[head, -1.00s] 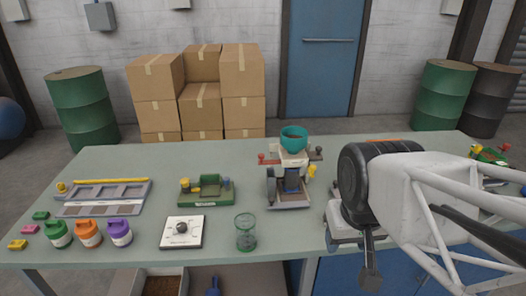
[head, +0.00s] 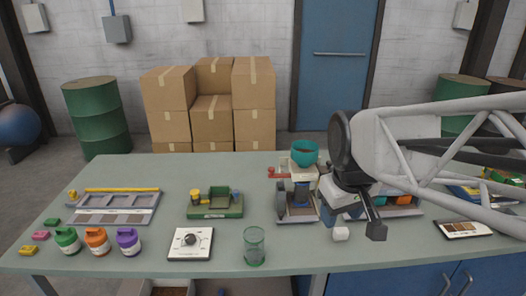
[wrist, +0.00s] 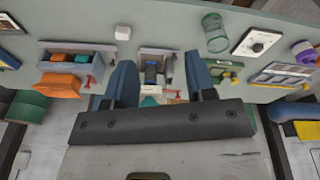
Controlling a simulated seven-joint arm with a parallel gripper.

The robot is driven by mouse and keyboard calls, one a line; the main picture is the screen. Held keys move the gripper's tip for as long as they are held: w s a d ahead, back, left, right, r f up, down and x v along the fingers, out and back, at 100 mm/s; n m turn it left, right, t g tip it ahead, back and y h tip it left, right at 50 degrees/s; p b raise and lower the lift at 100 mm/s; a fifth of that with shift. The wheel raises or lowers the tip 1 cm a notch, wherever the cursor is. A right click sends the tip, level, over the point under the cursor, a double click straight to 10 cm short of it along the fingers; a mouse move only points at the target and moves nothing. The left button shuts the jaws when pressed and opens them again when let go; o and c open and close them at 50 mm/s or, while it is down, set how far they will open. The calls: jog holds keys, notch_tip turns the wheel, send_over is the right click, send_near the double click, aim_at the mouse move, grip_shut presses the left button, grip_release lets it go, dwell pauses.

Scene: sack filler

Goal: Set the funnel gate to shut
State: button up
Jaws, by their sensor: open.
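The sack filler (head: 299,210) stands on the table with a teal funnel (head: 305,153) on top. A red-knobbed lever (head: 274,171) sticks out to the left below the funnel in the head view; I cannot tell its setting. In the wrist view the filler (wrist: 155,62) lies between my fingers, with part of the funnel (wrist: 150,101) and a red knob (wrist: 175,93) near the gripper's body. My gripper (head: 353,212) is open and empty, right of the filler; it also shows in the wrist view (wrist: 163,80). My arm hides the filler's right side in the head view.
A white block (head: 340,234) lies right of the filler. A clear green cup (head: 254,246), a dial box (head: 190,243) and a green tray (head: 215,206) stand to the left. A bin with orange and teal contents (wrist: 78,58) is beside the filler. The front left table is partly clear.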

jog(key=w+a+r+n+g, duration=0.15)
jog(key=w+n, duration=0.25)
jog(key=w, duration=0.6)
jog(key=w+a+n, duration=0.3)
jog(key=w+n, duration=0.1)
jog(key=w, duration=0.5)
jog(key=n, duration=0.7)
send_over(271, 168)
jog(key=shift+g, duration=0.35)
jog(key=f, duration=0.5)
jog(key=shift+s+d+f, duration=0.15)
jog(key=shift+d+f, duration=0.05)
jog(key=shift+w+a+f, duration=0.1)
jog(key=shift+w, duration=0.2)
jog(key=shift+f, duration=0.15)
jog(key=shift+f, duration=3.8)
grip_shut()
